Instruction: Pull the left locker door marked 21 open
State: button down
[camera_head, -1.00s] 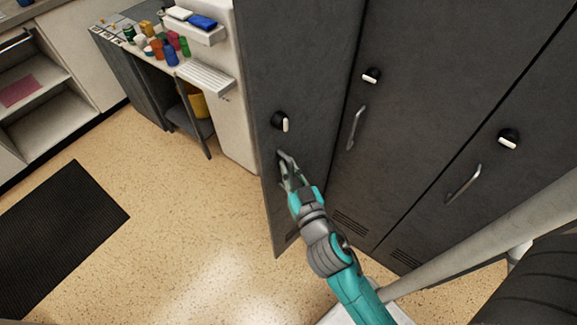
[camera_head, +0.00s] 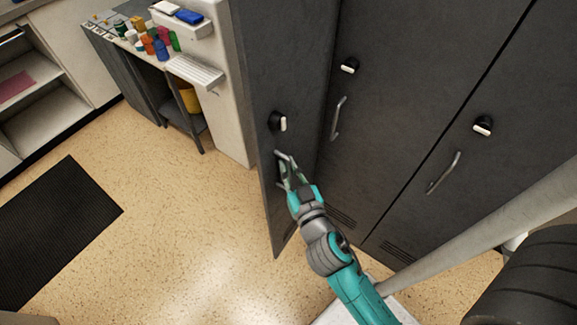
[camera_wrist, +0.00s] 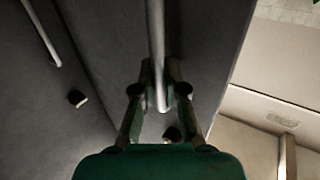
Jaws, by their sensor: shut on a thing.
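The left locker door (camera_head: 295,95) is dark grey and stands swung out at an angle from the locker row. Its free edge is at the left and its far side meets the neighbouring locker. It carries a black knob with a white tab (camera_head: 278,122). The number 21 cannot be read. My gripper (camera_head: 286,165) is shut on the door's metal handle (camera_head: 279,154). In the wrist view, the handle bar (camera_wrist: 156,45) runs down between my two fingers (camera_wrist: 160,90). The locker's inside is hidden.
Two more grey locker doors, the middle one (camera_head: 375,120) and the right one (camera_head: 470,200), stand shut. A white wall unit (camera_head: 215,90) and a table with colourful cups (camera_head: 150,45) are behind at left. A black mat (camera_head: 60,230) lies on open floor.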

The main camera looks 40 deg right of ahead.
jog(key=shift+f, duration=0.1)
jog(key=c, duration=1.2)
grip_release()
jog(key=shift+s+a, duration=0.1)
jog(key=shift+s, duration=0.05)
jog(key=v, duration=1.1)
jog(key=shift+s, duration=0.35)
jog(key=shift+a, duration=0.1)
jog(key=s+a+f+n+g+y, duration=0.2)
jog(key=s+a+f+y, duration=0.1)
jog(key=s, duration=0.3)
jog(key=s+a+f+n+g+y, duration=0.1)
jog(key=s+a+f+n+y, duration=0.25)
jog(key=s, duration=0.25)
jog(key=s+d+r+m, duration=0.1)
jog(key=s+r, duration=0.3)
jog(key=shift+s+r+t, duration=0.25)
jog(key=shift+s+t, duration=0.1)
jog(key=shift+t, duration=0.05)
